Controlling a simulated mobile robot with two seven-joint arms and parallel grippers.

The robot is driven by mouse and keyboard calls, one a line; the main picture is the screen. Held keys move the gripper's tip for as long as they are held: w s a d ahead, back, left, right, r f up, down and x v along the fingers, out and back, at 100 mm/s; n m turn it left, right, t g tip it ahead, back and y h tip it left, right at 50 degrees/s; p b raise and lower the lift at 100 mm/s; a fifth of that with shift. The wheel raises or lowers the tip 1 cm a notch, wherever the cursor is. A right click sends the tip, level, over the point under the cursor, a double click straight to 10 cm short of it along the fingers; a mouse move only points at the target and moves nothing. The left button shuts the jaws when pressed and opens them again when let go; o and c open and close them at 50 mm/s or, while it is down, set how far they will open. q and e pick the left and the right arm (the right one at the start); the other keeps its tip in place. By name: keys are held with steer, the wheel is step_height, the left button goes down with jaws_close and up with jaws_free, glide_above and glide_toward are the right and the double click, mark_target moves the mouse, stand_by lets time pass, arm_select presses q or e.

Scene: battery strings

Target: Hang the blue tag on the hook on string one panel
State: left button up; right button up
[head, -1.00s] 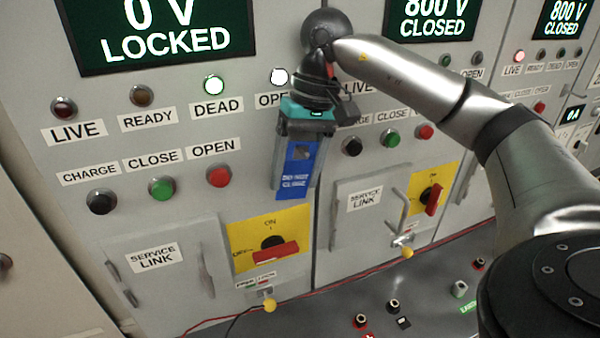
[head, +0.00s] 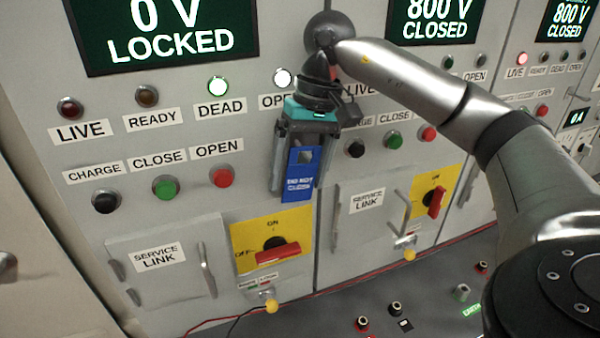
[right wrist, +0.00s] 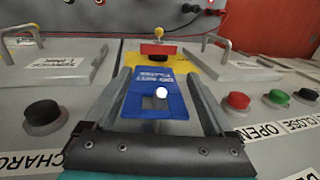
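The blue tag (head: 299,186), marked DO NOT CLOSE, hangs upright between the fingers of my right gripper (head: 298,176), in front of the grey panel of string one (head: 235,120), whose display reads 0 V LOCKED. The hook is not clearly seen. My left gripper is out of view.
Below the tag are a yellow rotary switch with a red handle (head: 277,255) and a service link door (head: 160,265). Push buttons, such as the red OPEN button (head: 221,176), protrude to the left. The neighbouring 800 V panel (head: 350,225) is close on the right.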

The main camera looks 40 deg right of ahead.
steer(key=shift+o, duration=0.6)
steer(key=shift+w, duration=0.1)
steer(key=shift+d+r, duration=0.1)
steer(key=shift+r, duration=0.15)
steer(key=v, duration=0.4)
steer(key=shift+r, duration=0.35)
steer(key=p+v, duration=0.2)
steer(key=v, duration=0.4)
steer(key=shift+d+r+p, duration=0.15)
steer(key=shift+r+p, duration=0.3)
steer(key=shift+f, duration=0.1)
